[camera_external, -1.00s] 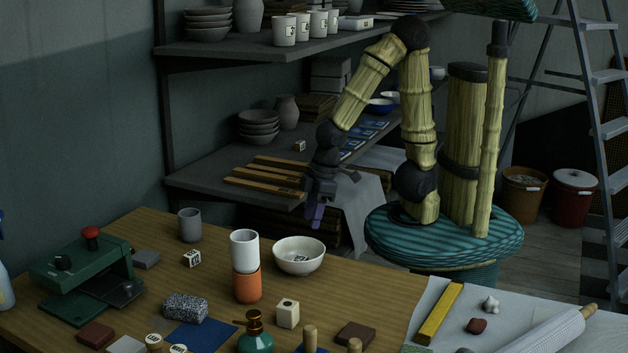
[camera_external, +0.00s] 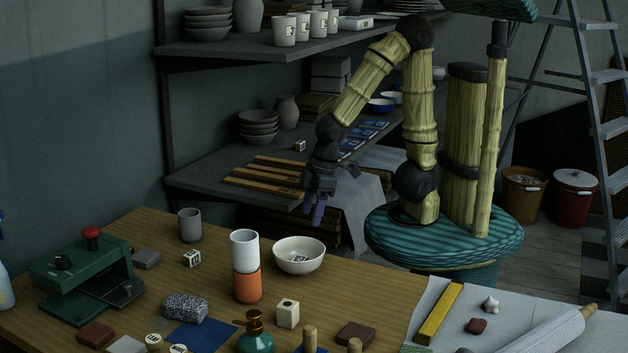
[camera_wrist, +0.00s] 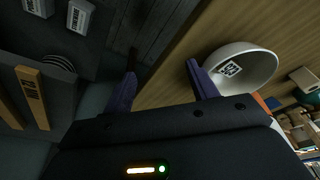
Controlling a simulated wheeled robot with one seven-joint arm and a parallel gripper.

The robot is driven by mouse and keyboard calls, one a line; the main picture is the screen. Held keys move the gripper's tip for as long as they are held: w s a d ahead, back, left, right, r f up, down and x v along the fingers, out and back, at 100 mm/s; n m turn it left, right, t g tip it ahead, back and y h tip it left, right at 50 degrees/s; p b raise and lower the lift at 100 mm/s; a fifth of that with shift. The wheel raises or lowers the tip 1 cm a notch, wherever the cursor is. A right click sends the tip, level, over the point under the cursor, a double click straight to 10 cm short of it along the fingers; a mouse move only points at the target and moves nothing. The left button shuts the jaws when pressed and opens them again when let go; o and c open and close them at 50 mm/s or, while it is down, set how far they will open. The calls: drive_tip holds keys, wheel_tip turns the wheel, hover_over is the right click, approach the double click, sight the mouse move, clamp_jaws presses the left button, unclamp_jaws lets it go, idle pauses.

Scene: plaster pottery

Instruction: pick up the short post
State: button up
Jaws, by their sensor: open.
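Two light wooden posts stand at the bottom edge of the external view: one post (camera_external: 310,337) rises by a blue patch, and another (camera_external: 355,345) is cut off by the frame. I cannot tell which is the short post, as their lower parts are out of frame. My gripper (camera_external: 318,211) hangs behind the table's far edge, beyond the white bowl and well away from the posts. In the wrist view its two purple fingers (camera_wrist: 163,84) are apart with nothing between them. No post can be clearly made out there.
A white bowl (camera_external: 299,257) with a marked block inside sits nearest my gripper. A white cup (camera_external: 244,250) is stacked on an orange cup (camera_external: 247,286). A teal bottle (camera_external: 256,340) and a pale cube (camera_external: 288,314) stand near the posts. A shelf (camera_external: 210,180) is at left.

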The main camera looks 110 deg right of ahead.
drive_tip(key=w+v, duration=0.1)
drive_tip(key=v, duration=0.3)
drive_tip(key=w+a+n+h+p, duration=0.25)
drive_tip(key=w+a+n, duration=0.25)
drive_tip(key=a+n, duration=0.45)
drive_tip(key=w+a+n+h+p, duration=0.2)
drive_tip(key=w+a+n+h, duration=0.25)
drive_tip(key=a+n, duration=0.5)
drive_tip(key=s+a+f+n+t, duration=0.1)
drive_tip(key=a+n+t, duration=0.1)
drive_tip(key=a, duration=0.5)
drive_tip(key=s+a+f+n+t+h+p, duration=0.1)
drive_tip(key=a+n+t, duration=0.2)
drive_tip(key=a, duration=0.4)
drive_tip(key=s+a+f+n+t+h+p, duration=0.1)
drive_tip(key=s+a+n+t, duration=0.1)
drive_tip(key=a, duration=0.6)
drive_tip(key=shift+a+f+n+t, duration=0.1)
drive_tip(key=shift+f+n+t, duration=0.25)
drive_tip(key=shift+n, duration=0.45)
drive_tip(key=shift+s+f, duration=0.1)
drive_tip(key=shift+f, duration=0.3)
